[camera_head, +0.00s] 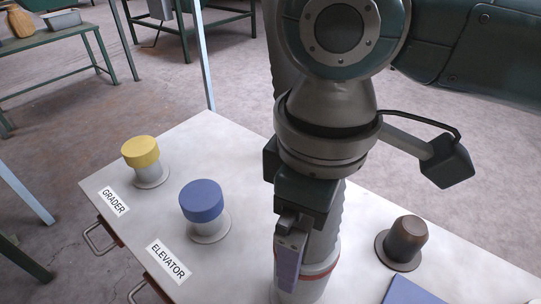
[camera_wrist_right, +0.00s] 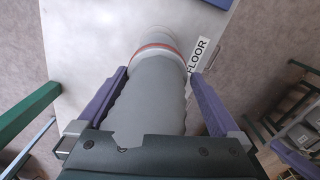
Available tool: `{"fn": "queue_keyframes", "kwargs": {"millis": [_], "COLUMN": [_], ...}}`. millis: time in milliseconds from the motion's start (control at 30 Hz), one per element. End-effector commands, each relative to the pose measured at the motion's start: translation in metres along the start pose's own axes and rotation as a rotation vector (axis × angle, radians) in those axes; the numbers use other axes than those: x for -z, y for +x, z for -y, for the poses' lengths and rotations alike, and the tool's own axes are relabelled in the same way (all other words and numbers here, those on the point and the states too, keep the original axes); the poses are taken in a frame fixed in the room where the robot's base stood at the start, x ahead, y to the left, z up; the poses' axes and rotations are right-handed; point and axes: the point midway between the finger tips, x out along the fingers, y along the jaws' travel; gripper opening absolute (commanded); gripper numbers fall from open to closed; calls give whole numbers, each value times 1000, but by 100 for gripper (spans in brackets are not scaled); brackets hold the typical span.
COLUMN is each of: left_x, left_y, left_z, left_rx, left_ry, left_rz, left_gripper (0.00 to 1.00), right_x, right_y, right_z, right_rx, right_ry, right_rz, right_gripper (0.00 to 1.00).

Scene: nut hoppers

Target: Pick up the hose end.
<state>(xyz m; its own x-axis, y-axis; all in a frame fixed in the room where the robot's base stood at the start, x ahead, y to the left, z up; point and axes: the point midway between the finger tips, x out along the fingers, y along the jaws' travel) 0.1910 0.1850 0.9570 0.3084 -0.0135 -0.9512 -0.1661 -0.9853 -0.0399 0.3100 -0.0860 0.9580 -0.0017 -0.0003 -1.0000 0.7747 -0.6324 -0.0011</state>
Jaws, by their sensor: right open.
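The grey ribbed hose (camera_head: 325,243) stands on the white table, mostly hidden behind my right arm in the head view. Its red band (camera_head: 318,279) shows near the bottom. In the right wrist view the hose (camera_wrist_right: 155,95) runs up the middle, with the red band (camera_wrist_right: 158,48) toward its far part. My right gripper (camera_head: 290,262) is open, pointing down at the hose. In the wrist view its purple fingers (camera_wrist_right: 158,92) lie one on each side of the hose, with a gap at the right finger. My left gripper is out of view.
On the white table (camera_head: 205,135) stand a yellow-capped port (camera_head: 141,151) by the GRADER label, a blue-capped port (camera_head: 201,200) by the ELEVATOR label, and a brown-capped port (camera_head: 405,240). A blue flat piece (camera_head: 410,292) lies at the front. The FLOOR label (camera_wrist_right: 198,58) is near the hose.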

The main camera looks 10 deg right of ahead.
Motion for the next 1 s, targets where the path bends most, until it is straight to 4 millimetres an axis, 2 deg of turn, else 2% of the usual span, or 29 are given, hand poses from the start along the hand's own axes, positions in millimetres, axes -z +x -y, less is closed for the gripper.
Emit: {"fn": "queue_keyframes", "kwargs": {"millis": [333,467,667,1000], "left_x": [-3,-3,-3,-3], "left_y": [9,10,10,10], "left_z": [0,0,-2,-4], "left_rx": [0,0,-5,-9], "left_ry": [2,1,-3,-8], "left_rz": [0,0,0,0], "left_gripper": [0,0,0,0], "right_x": [-2,-1,-1,-1], "right_y": [48,55,55,54], "right_z": [-2,-3,-3,-3], "right_rx": [0,-2,-2,-2], "right_ry": [-1,-1,-2,-2], "right_rz": [1,-1,-1,-2], "right_gripper": [100,100,99,61]}}
